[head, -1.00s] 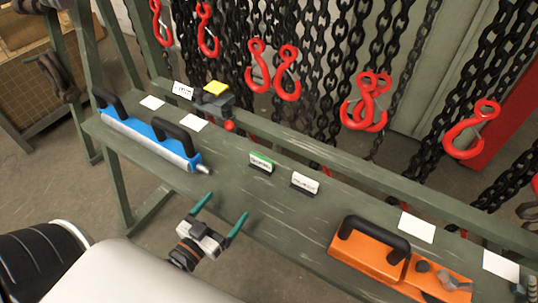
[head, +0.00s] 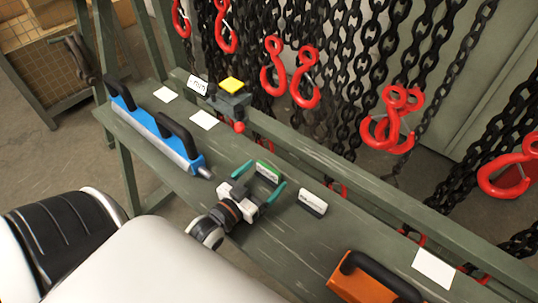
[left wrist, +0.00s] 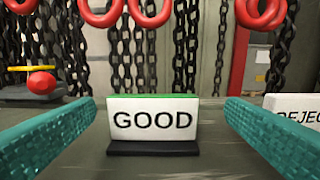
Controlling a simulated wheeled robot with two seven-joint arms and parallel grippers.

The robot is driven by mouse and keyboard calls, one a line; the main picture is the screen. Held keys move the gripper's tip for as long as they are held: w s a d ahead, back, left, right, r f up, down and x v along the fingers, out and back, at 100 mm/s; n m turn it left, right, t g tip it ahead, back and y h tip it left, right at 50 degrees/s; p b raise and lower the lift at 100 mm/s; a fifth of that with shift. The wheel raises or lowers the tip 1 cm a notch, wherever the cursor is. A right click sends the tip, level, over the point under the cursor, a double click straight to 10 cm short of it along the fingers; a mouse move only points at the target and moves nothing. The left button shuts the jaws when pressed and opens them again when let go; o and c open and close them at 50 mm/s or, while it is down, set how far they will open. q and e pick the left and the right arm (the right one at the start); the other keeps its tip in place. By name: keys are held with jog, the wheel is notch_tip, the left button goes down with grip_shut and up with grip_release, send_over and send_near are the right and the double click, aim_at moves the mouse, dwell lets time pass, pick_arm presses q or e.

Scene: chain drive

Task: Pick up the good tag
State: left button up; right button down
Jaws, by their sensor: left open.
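The good tag (left wrist: 153,122) is a white card with a green top edge and black "GOOD" lettering, upright on a dark base. In the head view the good tag (head: 267,172) stands on the green bench between the fingertips of my left gripper (head: 262,182). That gripper is open, with teal fingers on either side of the tag. In the left wrist view the fingers (left wrist: 158,130) show apart from the tag, with gaps on both sides. The reject tag (head: 313,202) stands to the right, and it is partly hidden by the right finger in the wrist view (left wrist: 292,105).
A blue tool with black handles (head: 155,135) lies on the bench (head: 190,190) to the left. A grey device with a yellow top (head: 231,97) stands behind. An orange case (head: 362,285) is at the front right. Red hooks (head: 393,118) hang on chains behind the bench.

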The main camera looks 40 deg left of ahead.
aim_at(267, 170)
pick_arm(q)
jog(key=shift+w, duration=0.3)
jog(key=w+b, duration=0.2)
jog(key=w, duration=0.2)
jog(key=shift+w+r, duration=0.1)
jog(key=shift+w, duration=0.3)
jog(key=shift+r, duration=0.1)
jog(key=c, duration=1.1)
